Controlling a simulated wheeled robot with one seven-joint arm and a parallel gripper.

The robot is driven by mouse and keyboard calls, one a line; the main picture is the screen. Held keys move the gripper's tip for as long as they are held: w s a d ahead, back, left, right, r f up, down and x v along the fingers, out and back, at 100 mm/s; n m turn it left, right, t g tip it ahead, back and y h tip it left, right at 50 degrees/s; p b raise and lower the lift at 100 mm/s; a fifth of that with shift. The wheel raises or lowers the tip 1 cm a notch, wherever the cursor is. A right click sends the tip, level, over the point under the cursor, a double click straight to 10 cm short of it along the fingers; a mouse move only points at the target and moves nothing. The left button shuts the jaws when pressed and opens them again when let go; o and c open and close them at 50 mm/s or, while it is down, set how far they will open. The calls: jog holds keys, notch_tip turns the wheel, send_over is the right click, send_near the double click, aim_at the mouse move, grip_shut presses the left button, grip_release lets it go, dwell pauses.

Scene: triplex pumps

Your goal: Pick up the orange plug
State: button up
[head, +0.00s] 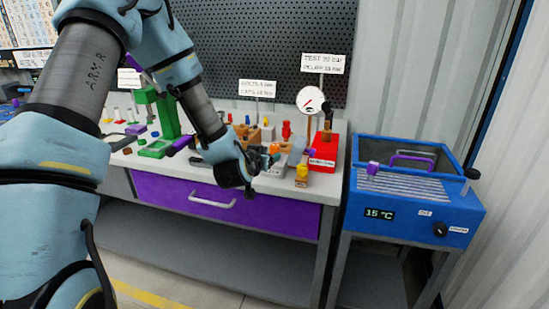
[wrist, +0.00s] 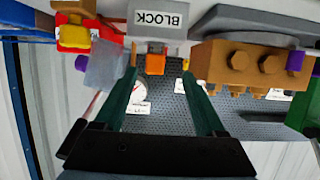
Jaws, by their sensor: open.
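The orange plug (wrist: 155,64) shows in the wrist view as a small orange square at the face of a grey block labelled BLOCK (wrist: 160,17). My gripper (wrist: 161,74) is open, with its two dark green fingers on either side of the plug in the picture. I cannot tell how far the fingertips are from it, and nothing is held. In the head view my gripper (head: 266,160) is over the front of the bench, beside an orange spot that looks like the plug (head: 274,149).
A brown bolted block (wrist: 245,62) is close to one finger; a translucent piece (wrist: 106,65) is near the other. A green press (head: 170,118) stands left.

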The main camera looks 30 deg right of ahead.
aim_at(274, 150)
jog(key=shift+d, duration=0.55)
jog(key=p+x, duration=0.1)
jog(key=x, duration=0.3)
jog(key=shift+w+d+p, duration=0.15)
jog(key=shift+d+p, duration=0.1)
jog(key=shift+p, duration=0.1)
jog(key=shift+p+x, duration=1.55)
jog(key=shift+x, duration=1.45)
jog(key=shift+f, duration=0.15)
jog(key=shift+c, duration=0.2)
grip_shut()
